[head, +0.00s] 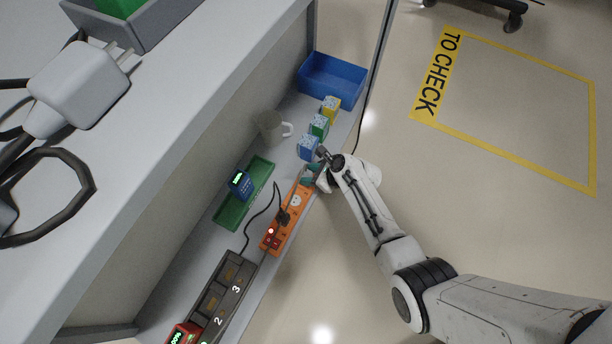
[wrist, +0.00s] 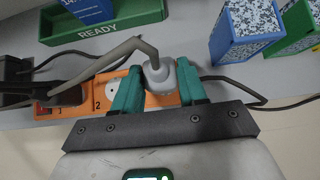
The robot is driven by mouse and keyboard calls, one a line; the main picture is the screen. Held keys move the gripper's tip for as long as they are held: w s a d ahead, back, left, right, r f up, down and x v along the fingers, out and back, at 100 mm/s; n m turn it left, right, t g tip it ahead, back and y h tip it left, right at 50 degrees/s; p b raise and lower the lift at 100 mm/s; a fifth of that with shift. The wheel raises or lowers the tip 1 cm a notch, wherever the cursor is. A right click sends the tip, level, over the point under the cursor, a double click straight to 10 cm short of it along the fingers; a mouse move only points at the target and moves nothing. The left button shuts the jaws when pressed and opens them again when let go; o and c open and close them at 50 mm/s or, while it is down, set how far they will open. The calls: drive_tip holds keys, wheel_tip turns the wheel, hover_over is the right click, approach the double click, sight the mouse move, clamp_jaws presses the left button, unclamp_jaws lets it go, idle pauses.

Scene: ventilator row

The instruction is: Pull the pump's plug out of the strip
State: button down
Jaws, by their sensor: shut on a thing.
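The orange power strip (head: 272,236) lies along the shelf's front edge; in the wrist view its sockets marked 1 and 2 show (wrist: 97,92). My gripper (head: 311,172), with teal fingers, is at the strip's far end and shut on a light grey plug (wrist: 160,76). The plug is over the socket beyond number 2; I cannot tell whether its pins are seated. Its grey cord (wrist: 112,54) arches left over the strip. A black plug (wrist: 62,90) is at socket 1. A small blue device with a lit display (head: 240,183) stands in a green tray marked READY (wrist: 95,32).
A dark numbered rack (head: 222,290) stands at the near end. Blue, green and yellow boxes (head: 308,147), a mug (head: 271,125) and a blue bin (head: 332,80) are farther along. A white adapter (head: 78,85) lies on the upper surface. The TO CHECK floor area (head: 515,110) is clear.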

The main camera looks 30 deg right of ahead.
sight(309, 175)
drive_tip(key=shift+r+p, duration=2.25)
drive_tip(key=shift+p, duration=0.05)
